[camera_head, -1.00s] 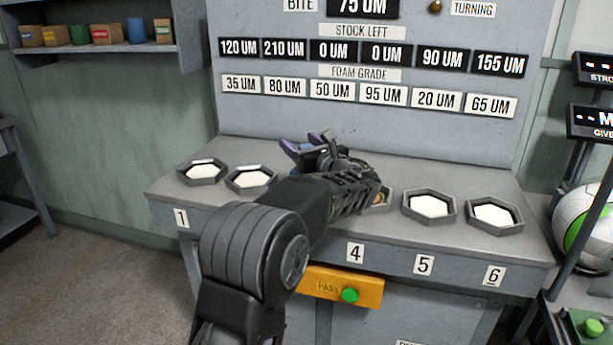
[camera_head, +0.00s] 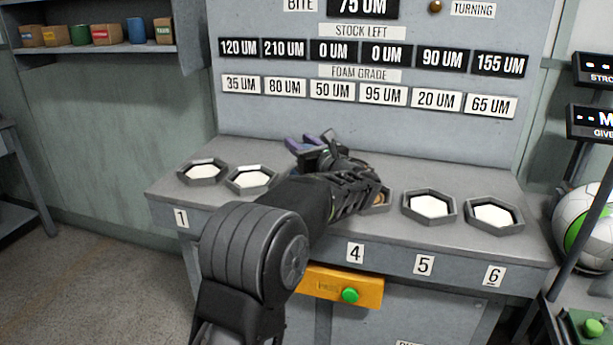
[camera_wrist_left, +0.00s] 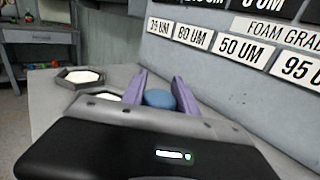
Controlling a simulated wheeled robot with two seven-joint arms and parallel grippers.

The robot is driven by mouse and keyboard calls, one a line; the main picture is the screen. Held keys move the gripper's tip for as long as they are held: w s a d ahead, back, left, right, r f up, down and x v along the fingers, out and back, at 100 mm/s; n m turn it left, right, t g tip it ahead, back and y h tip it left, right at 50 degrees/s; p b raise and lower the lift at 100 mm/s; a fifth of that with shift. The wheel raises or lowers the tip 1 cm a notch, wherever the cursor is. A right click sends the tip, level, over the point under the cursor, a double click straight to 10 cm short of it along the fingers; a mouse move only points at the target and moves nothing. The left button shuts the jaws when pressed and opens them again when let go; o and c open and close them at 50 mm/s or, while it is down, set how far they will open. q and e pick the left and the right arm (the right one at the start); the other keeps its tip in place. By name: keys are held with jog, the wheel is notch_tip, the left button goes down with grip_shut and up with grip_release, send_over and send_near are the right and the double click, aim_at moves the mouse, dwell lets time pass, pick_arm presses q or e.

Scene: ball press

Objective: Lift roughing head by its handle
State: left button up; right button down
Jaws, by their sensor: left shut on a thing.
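My left gripper (camera_head: 303,146) reaches over the bench from the front, around positions 2 to 4. Its purple fingers also show in the left wrist view (camera_wrist_left: 160,94). They are shut on a rounded blue knob (camera_wrist_left: 159,99), which looks like the handle of the roughing head. The rest of the head is hidden behind the gripper body, so I cannot tell whether it is clear of the bench. My right gripper is not in view.
Hexagonal trays with white pads stand on the bench, such as tray 1 (camera_head: 203,172), tray 5 (camera_head: 429,206) and tray 6 (camera_head: 494,215). An upright panel (camera_head: 370,125) rises behind. An orange PASS box (camera_head: 322,284) with a green button sits on the front.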

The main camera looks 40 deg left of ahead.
pick_arm(q)
grip_shut()
dwell(0.3)
dwell(0.3)
notch_tip(320, 180, up, 10)
jog(key=p, duration=0.2)
dwell(0.6)
jog(key=shift+r+p, duration=0.1)
jog(key=shift+p, duration=0.2)
